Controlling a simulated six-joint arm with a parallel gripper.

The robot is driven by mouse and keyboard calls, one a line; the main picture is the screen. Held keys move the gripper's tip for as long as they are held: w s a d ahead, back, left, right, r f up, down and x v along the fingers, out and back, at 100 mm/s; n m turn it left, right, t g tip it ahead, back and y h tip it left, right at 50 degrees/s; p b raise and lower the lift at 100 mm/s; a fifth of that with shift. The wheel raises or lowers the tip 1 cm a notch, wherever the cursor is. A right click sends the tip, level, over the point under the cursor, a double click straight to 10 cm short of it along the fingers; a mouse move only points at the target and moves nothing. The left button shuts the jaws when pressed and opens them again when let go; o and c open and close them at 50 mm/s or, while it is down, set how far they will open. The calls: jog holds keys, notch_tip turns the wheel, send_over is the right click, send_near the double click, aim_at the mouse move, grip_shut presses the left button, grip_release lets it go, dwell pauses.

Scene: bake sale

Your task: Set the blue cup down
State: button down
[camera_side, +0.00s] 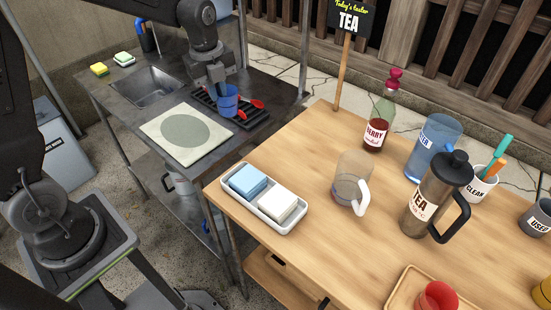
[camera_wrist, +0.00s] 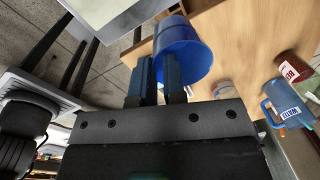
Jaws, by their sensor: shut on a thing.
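The blue cup (camera_side: 228,101) is upright in the side view, at the black slatted rack (camera_side: 210,104) on the grey sink table. I cannot tell whether its base touches the rack. My gripper (camera_side: 217,84) comes down from above and is shut on the cup's wall. In the wrist view the cup (camera_wrist: 184,52) sits at the tips of my two dark fingers (camera_wrist: 160,75).
Small red items (camera_side: 257,104) lie on the rack just right of the cup. A light mat with a green circle (camera_side: 186,137) lies in front, and the sink (camera_side: 152,85) is to the left. A wooden table (camera_side: 320,240) holds a tea press (camera_side: 428,200), pitchers and a sponge tray (camera_side: 292,230).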

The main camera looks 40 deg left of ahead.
jog(key=shift+d+m, duration=0.4)
jog(key=shift+d, duration=0.1)
jog(key=shift+w+d+f, duration=0.55)
jog(key=shift+d+f, duration=1.25)
jog(key=shift+d, duration=0.05)
jog(key=shift+w+d+f, duration=0.6)
jog(key=shift+d+f, duration=1.25)
jog(key=shift+d, duration=0.05)
jog(key=shift+w+d+f, duration=0.55)
jog(key=shift+d+f, duration=1.25)
jog(key=shift+d, duration=0.05)
jog(key=c, duration=1.2)
grip_release()
jog(key=shift+f, duration=0.1)
